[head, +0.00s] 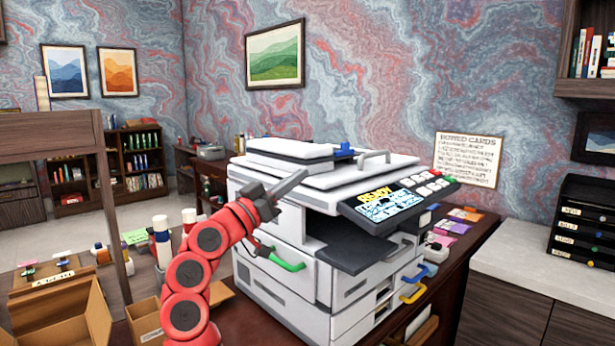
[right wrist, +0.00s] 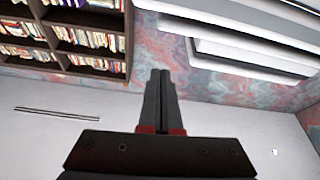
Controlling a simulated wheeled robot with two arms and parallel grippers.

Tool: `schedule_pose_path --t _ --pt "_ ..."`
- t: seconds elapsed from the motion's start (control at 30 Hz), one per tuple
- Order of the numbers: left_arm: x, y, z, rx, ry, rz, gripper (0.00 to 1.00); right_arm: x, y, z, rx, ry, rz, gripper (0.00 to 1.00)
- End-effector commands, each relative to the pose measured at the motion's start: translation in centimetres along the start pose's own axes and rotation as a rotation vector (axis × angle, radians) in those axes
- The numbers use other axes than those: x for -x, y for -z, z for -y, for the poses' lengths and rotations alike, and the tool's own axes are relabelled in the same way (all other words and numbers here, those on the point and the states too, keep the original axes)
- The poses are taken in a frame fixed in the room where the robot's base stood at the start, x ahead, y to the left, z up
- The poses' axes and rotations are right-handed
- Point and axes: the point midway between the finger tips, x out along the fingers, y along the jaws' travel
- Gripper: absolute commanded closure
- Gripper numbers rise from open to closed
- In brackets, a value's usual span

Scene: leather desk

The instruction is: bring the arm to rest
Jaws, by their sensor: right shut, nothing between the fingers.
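My right gripper (head: 290,185) is at the end of my red arm, in front of the left side of a white copier (head: 285,225). Its fingers point up and to the right and look closed and empty. In the right wrist view the two dark fingers (right wrist: 160,90) lie together with nothing between them. The copier's lid (head: 345,172) is down and its screen (head: 390,205) is lit with the word READY. I cannot tell whether the fingertips touch the copier. My left gripper is not in view.
Open cardboard boxes (head: 65,318) and several small bottles stand at the lower left. A green handle (head: 287,263) sticks out of the copier's left side. Coloured cards (head: 466,215) lie on the desk to its right. A black drawer rack (head: 585,225) stands at the far right.

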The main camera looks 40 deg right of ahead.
Motion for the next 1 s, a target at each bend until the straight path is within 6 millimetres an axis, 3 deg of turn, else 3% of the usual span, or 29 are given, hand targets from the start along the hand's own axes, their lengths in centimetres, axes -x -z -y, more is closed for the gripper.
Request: schedule_pose_path --t 0.03,0.2,0.57,0.67,0.77,0.9,1.0 --pt "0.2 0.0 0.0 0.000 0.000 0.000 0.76 1.2 -0.1 0.2 0.000 0.005 -0.002 1.00" --pt "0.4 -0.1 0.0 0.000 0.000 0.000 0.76 3.6 0.1 0.1 -0.002 0.001 -0.003 1.00" --pt "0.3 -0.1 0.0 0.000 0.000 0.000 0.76 4.5 0.3 0.6 0.005 0.016 -0.016 1.00" --pt "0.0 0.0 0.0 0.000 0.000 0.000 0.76 5.4 0.1 3.6 0.042 0.106 -0.072 1.00" --pt "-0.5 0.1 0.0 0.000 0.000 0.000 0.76 8.1 -0.5 9.3 0.101 0.290 -0.184 1.00" --pt "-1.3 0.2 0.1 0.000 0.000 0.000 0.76 15.3 -3.6 17.9 0.163 0.626 -0.370 1.00" --pt "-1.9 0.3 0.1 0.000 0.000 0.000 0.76 22.2 -6.5 21.9 0.157 0.873 -0.496 1.00"
